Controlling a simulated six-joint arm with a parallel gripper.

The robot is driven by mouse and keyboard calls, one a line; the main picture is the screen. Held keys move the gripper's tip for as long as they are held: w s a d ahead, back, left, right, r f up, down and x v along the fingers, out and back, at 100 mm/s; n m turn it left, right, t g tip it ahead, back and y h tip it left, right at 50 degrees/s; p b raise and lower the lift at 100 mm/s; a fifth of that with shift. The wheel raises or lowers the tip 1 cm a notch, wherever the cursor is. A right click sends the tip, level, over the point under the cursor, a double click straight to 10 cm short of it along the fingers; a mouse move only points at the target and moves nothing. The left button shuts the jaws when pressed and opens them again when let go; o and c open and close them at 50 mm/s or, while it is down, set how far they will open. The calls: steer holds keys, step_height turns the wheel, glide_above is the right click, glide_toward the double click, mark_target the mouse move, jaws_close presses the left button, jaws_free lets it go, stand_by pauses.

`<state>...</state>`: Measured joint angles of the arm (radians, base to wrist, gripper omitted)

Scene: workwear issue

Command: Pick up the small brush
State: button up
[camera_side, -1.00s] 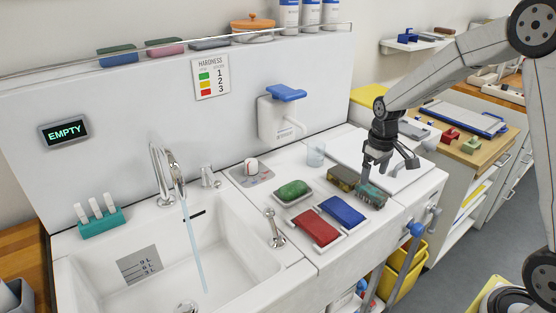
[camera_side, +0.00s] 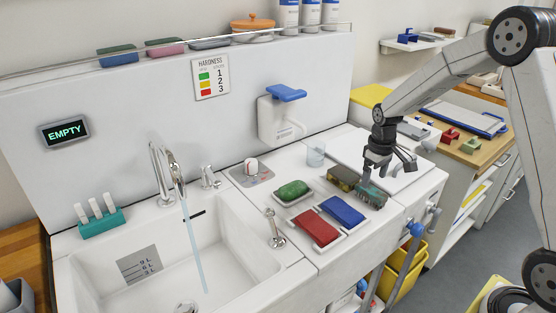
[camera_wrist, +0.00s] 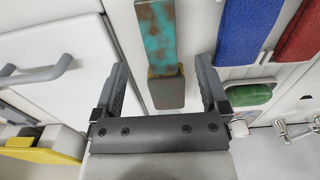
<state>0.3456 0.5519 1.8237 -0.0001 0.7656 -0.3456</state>
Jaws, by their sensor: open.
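No object is plainly a brush, so I cannot tell for certain which one is the small brush. The likeliest is a worn teal and brown block (camera_side: 371,196) on the counter, also in the wrist view (camera_wrist: 158,35). An olive-brown block (camera_side: 342,178) lies at its back end and shows in the wrist view (camera_wrist: 167,91). My gripper (camera_side: 385,168) is open and empty above them. In the wrist view, the blocks lie between the lines of my gripper's two fingers (camera_wrist: 160,68), apart from both. The height gap is hard to judge.
A blue pad (camera_side: 342,211) and a red pad (camera_side: 315,229) lie close by, to the right in the wrist view. A green soap (camera_side: 293,189) sits in a dish. A white board (camera_side: 345,150) lies behind the blocks; a clear cup (camera_side: 316,155) stands near it.

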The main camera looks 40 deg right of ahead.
mark_target(372, 190)
steer(key=shift+f, duration=2.55)
jaws_close()
